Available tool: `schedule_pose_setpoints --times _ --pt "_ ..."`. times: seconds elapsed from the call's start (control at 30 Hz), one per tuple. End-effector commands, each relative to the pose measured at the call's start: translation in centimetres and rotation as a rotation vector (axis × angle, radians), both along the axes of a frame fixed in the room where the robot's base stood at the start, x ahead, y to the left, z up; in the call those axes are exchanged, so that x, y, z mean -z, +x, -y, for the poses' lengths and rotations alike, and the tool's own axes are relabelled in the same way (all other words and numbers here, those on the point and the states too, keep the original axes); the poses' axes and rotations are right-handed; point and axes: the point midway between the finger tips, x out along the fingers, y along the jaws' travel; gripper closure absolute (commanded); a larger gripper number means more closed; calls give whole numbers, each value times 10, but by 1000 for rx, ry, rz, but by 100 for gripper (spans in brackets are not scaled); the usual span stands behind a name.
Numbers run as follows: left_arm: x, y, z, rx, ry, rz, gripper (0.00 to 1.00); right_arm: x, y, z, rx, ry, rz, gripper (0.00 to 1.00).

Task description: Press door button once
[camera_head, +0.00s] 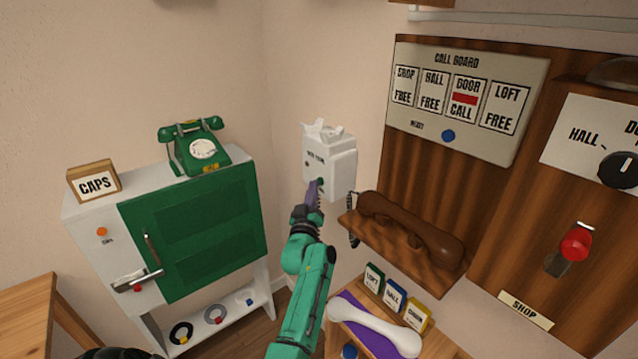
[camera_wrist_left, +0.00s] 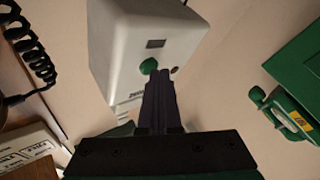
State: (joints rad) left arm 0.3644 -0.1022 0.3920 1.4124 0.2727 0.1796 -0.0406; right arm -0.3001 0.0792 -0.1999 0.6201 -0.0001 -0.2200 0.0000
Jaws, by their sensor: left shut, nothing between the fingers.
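A white wall box (camera_head: 330,160) with a small label too blurred to read hangs near the corner of the walls. A green button (camera_wrist_left: 148,66) shows on its face in the left wrist view. My left gripper (camera_head: 318,187) is shut and empty, with its tips at the lower part of the box, right by the green button. In the left wrist view, the dark fingers (camera_wrist_left: 160,78) end beside the button; I cannot tell whether they touch it. The call board (camera_head: 458,90) shows a red mark and "CALL" under DOOR, while SHOP, HALL and LOFT read "FREE".
A brown handset (camera_head: 415,228) lies on a wooden shelf to the right of my left arm. A green telephone (camera_head: 196,150) and a CAPS sign (camera_head: 94,182) stand on the green-door cabinet (camera_head: 195,235) at left. A white handset (camera_head: 375,325) lies low in front.

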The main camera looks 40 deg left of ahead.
Motion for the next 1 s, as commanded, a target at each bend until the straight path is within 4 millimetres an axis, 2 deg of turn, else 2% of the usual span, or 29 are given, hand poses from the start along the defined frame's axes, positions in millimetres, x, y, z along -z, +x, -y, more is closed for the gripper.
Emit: schedule_pose_setpoints --times 0.57,1.0 --pt "-1 3 1 0 0 0 100 1 0 0 0 0 0 30" --pt "0 -12 -4 0 1 0 100 -8 0 0 0 0 0 30"
